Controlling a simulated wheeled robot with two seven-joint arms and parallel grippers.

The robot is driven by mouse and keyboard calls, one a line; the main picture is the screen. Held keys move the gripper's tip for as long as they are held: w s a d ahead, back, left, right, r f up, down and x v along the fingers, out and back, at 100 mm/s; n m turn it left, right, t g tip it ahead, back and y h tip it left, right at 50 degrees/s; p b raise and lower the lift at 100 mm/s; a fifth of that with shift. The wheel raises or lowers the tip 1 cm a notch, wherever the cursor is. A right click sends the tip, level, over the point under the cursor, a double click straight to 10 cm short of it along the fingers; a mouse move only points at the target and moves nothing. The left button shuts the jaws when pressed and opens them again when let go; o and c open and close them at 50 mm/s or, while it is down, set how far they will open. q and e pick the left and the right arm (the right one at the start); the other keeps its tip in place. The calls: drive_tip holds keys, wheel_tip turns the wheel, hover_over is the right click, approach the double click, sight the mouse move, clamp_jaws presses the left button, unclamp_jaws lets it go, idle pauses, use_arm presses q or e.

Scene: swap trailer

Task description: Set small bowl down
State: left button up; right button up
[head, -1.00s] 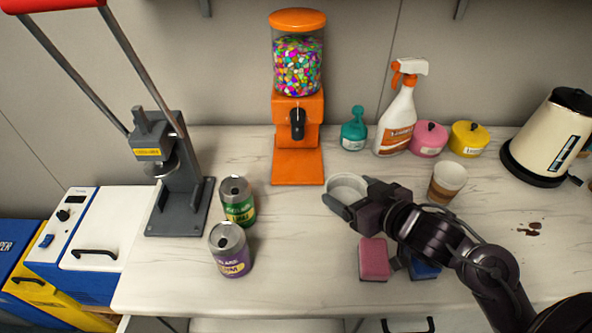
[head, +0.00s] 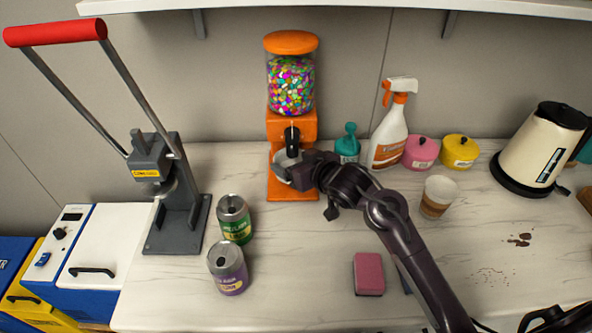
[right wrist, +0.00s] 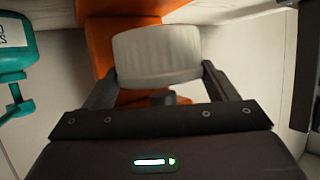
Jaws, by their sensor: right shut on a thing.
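The small white bowl (head: 283,163) is at the front of the orange candy dispenser (head: 292,126), below its dark knob. My right gripper (head: 290,171) is shut on the bowl, coming in from the right. In the right wrist view the pale ribbed bowl (right wrist: 157,55) sits between the two fingers (right wrist: 155,85), with the orange dispenser behind it. Whether the bowl touches the dispenser's base is hidden by the gripper.
Two cans (head: 234,219) stand left of the dispenser, near a grey press (head: 176,215). A teal bottle (head: 347,145) and spray bottle (head: 388,135) stand to its right. A paper cup (head: 437,196) and pink sponge (head: 368,273) stand nearer.

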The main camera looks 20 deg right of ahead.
wheel_tip(320, 180, down, 3)
drive_tip(key=shift+f, duration=0.2)
drive_tip(key=shift+f, duration=0.2)
drive_tip(key=o, duration=1.2)
drive_tip(key=shift+c, duration=0.2)
drive_tip(key=shift+r, duration=0.1)
